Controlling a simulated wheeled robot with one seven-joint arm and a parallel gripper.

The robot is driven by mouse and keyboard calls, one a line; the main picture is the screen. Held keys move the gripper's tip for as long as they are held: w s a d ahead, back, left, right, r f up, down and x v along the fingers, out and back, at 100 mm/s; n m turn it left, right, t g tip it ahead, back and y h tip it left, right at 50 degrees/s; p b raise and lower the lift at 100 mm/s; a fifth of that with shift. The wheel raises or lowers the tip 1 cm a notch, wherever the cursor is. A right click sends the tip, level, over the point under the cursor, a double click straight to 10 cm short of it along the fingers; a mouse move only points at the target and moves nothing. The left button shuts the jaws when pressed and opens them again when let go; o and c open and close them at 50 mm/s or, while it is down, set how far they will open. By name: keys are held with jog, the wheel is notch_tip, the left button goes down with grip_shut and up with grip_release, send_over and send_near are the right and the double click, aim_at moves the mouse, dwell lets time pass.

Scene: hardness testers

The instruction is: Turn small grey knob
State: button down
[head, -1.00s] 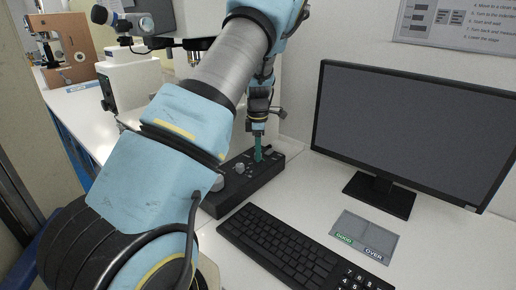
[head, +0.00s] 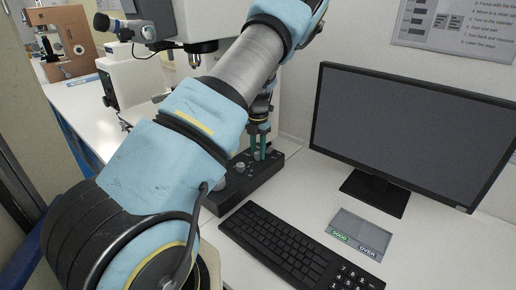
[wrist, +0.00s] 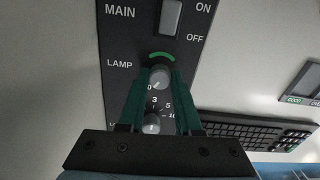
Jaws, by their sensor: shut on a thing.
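The small grey knob (wrist: 160,77) sits on the black control box (wrist: 186,55) beside the word LAMP, below the MAIN switch. A green arc marks its far side. In the wrist view, my gripper (wrist: 158,70) has its two green fingers on either side of this knob, shut on it. In the head view, my gripper (head: 259,152) points down at the far end of the control box (head: 240,193). A second grey knob (wrist: 151,124) with a numbered scale lies nearer my palm, between the fingers' bases. The contact faces are hard to see.
A black keyboard (head: 290,245) and a grey pad (head: 361,236) marked GOOD and OVER lie to the right. A monitor (head: 410,135) stands behind them. More knobs (head: 217,187) stand on the box. A tester (head: 170,25) is behind my arm.

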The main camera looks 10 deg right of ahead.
aim_at(258, 153)
jog(key=shift+r+n+p, duration=0.1)
jog(key=shift+n+p, duration=0.2)
jog(key=shift+n, duration=0.6)
jog(key=c, duration=0.6)
grip_release()
notch_tip(258, 153, up, 11)
jog(key=b, duration=0.3)
